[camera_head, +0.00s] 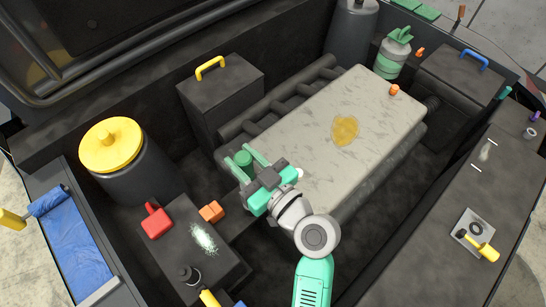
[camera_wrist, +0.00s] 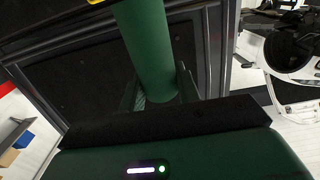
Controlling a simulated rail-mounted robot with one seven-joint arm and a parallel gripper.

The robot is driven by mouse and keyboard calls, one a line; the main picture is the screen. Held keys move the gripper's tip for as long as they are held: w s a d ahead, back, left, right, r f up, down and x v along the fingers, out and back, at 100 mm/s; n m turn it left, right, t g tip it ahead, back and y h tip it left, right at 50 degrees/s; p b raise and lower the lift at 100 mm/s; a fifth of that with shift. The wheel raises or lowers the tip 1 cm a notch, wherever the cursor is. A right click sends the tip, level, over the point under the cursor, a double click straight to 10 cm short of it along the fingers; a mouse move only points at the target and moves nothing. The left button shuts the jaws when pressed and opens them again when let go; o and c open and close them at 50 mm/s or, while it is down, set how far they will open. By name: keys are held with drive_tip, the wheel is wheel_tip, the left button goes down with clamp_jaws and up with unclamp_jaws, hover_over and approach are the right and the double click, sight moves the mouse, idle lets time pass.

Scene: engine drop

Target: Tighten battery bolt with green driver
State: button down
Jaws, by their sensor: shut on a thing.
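My gripper (camera_head: 244,161) is shut on a green cylinder, which looks like the green driver's handle (camera_head: 243,157). It is above the left end of the grey engine cover. In the wrist view the green handle (camera_wrist: 148,50) stands between my fingers (camera_wrist: 158,92); its far end is out of frame. A dark box at the lower left, which looks like the battery (camera_head: 232,263), has a white powdery patch (camera_head: 204,238), a red cap (camera_head: 156,221), an orange block (camera_head: 211,212) and a dark round post (camera_head: 190,274). My gripper is apart from it, up and right. I cannot tell which part is the battery bolt.
The grey engine cover (camera_head: 315,150) has a yellow stain and an orange piece. A black drum with a yellow cap (camera_head: 111,145) and a yellow-handled box (camera_head: 220,85) stand left. A blue-handled box (camera_head: 462,80) is at upper right. A yellow-handled tool (camera_head: 480,245) lies on the right ledge.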

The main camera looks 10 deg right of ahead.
drive_tip(key=shift+s+a, duration=0.2)
drive_tip(key=shift+a, duration=0.1)
drive_tip(key=shift+f+b, duration=0.15)
drive_tip(key=shift+b, duration=0.25)
wheel_tip(320, 180, down, 5)
drive_tip(key=b, duration=0.5)
drive_tip(key=shift+d+f+b, duration=0.1)
drive_tip(key=shift+f+b, duration=0.05)
drive_tip(key=shift+b, duration=0.25)
drive_tip(key=shift+f, duration=0.15)
drive_tip(key=shift+f+b, duration=0.35)
drive_tip(key=shift+b, duration=0.2)
drive_tip(key=shift+f+b, duration=1.2)
drive_tip(key=shift+b, duration=0.25)
drive_tip(key=c, duration=1.5)
unclamp_jaws()
clamp_jaws()
